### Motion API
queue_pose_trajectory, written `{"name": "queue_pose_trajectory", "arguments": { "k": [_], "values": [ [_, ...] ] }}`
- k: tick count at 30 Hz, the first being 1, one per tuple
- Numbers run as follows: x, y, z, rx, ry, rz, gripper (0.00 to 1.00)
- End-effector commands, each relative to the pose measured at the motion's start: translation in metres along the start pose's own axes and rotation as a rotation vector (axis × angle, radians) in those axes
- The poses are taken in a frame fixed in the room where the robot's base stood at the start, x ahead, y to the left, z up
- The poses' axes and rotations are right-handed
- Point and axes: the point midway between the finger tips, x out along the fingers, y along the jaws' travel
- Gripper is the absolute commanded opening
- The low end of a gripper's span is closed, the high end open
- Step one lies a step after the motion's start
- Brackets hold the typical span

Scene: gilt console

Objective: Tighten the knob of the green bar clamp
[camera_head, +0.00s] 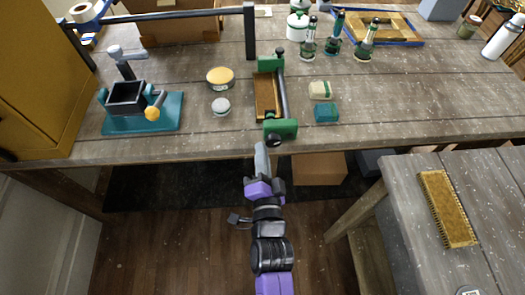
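The green bar clamp lies near the middle of the wooden workbench. It has a far green jaw (270,63), a near green jaw (286,127) and a dark bar (282,92) on the right. A brown wooden piece (264,97) lies between the jaws. A dark round knob (273,140) sits at the near jaw, close to the bench's front edge. My gripper (262,158) is just below and left of the knob in the picture, pointing towards it. They look close, but I cannot tell if they touch. The fingers show as one pale shape, so their opening is unclear.
The workbench (350,120) also holds a teal-based vise (140,125), a yellow-topped tin (220,79), a small round tin (221,106), a teal block (326,115) and several bottles behind. A yellow cabinet (35,75) stands left. A second table (480,190) with a brush is at lower right.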

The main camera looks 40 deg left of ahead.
Motion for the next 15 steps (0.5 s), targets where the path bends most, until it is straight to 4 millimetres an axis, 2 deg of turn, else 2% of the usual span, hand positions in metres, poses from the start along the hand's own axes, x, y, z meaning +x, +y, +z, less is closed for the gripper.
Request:
{"name": "queue_pose_trajectory", "arguments": {
  "k": [1,15],
  "values": [
    [0.0016,-0.0017,-0.014,-0.004,0.026,-0.008,0.0],
    [0.0015,-0.0019,-0.0072,-0.002,0.022,-0.002,0.0]
  ]
}}
